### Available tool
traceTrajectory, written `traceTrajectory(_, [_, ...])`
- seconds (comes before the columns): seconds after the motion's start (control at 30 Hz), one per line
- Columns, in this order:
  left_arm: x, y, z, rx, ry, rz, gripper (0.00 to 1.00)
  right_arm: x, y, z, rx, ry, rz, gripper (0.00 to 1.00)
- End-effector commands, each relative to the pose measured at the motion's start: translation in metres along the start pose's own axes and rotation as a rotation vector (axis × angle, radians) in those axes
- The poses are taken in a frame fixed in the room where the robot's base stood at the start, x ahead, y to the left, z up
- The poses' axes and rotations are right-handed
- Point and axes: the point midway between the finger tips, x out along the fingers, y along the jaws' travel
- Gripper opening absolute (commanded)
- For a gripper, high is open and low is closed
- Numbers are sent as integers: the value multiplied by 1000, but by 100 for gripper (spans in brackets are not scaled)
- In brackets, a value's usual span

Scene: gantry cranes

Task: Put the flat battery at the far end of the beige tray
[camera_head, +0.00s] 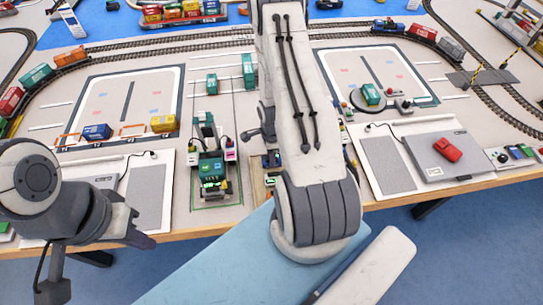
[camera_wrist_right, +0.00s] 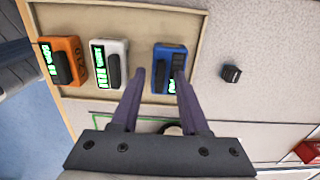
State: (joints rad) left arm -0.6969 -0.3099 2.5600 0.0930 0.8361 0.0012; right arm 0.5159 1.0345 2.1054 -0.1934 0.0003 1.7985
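In the right wrist view the beige tray (camera_wrist_right: 135,20) holds an orange battery (camera_wrist_right: 66,60), a white battery (camera_wrist_right: 120,50) and a blue battery (camera_wrist_right: 165,58) in a row. Each has a dark grip and a green-lit display; the blue one's display is partly hidden, and I cannot read the charges surely. My right gripper (camera_wrist_right: 160,74) is open and empty, its fingertips at the blue battery, the right one overlapping it in the picture. In the head view the tray (camera_head: 257,187) is mostly behind my right arm. My left gripper (camera_head: 140,238) is at lower left, away from the tray.
A small black block (camera_wrist_right: 231,73) lies on the table right of the tray. A green machine (camera_head: 212,170) stands left of the tray in the head view. A grey case with a red car (camera_head: 447,149) is at the right. The table's front edge is near.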

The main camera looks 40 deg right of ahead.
Motion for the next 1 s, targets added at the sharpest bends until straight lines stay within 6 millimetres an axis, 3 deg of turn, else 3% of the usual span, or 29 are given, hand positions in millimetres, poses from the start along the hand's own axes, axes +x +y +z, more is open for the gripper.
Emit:
traceTrajectory(0.33, [-10, 1, 0, 0, 0, 0, 0, -10, 0, 0, 0, 0, 0, 45])
traceTrajectory(0.63, [-56, 4, -3, 0, 0, 0, 0, -62, 0, 0, 1, 1, -1, 45])
traceTrajectory(0.73, [-59, 4, -3, 1, 0, 0, 0, -82, -1, 0, 2, 0, -4, 45])
traceTrajectory(0.8, [-49, 4, -3, 1, 1, 0, 0, -87, -2, 0, 0, 0, -5, 45])
traceTrajectory(1.0, [-42, 3, -2, 0, 0, 0, 0, -112, -1, 0, 0, 0, -3, 45])
